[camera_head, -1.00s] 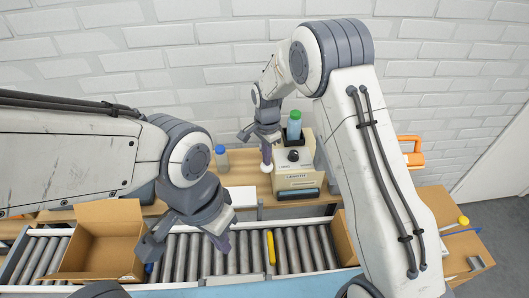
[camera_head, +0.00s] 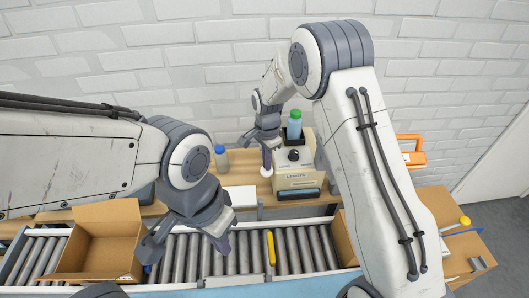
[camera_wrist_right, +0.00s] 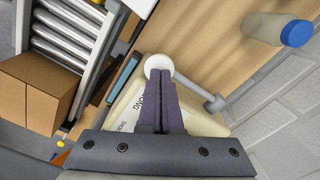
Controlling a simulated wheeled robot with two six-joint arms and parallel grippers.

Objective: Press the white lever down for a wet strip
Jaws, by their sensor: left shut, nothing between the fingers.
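The beige strip machine (camera_head: 296,182) stands on the wooden bench against the wall, its lever on its left side. The white lever's round knob (camera_head: 266,171) shows below my right gripper (camera_head: 266,164), and in the wrist view the knob (camera_wrist_right: 158,63) is at the fingertips. My right gripper's purple fingers (camera_wrist_right: 160,78) are together and overlap the knob's edge; they appear to touch it from above, not around it. The lever's grey arm (camera_wrist_right: 214,103) shows beside the fingers. My left gripper (camera_head: 222,243) is shut and empty over the roller conveyor. No strip is visible.
An open cardboard box (camera_head: 100,245) sits on the conveyor (camera_head: 190,262) at left. A white pad (camera_head: 240,197) lies in front.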

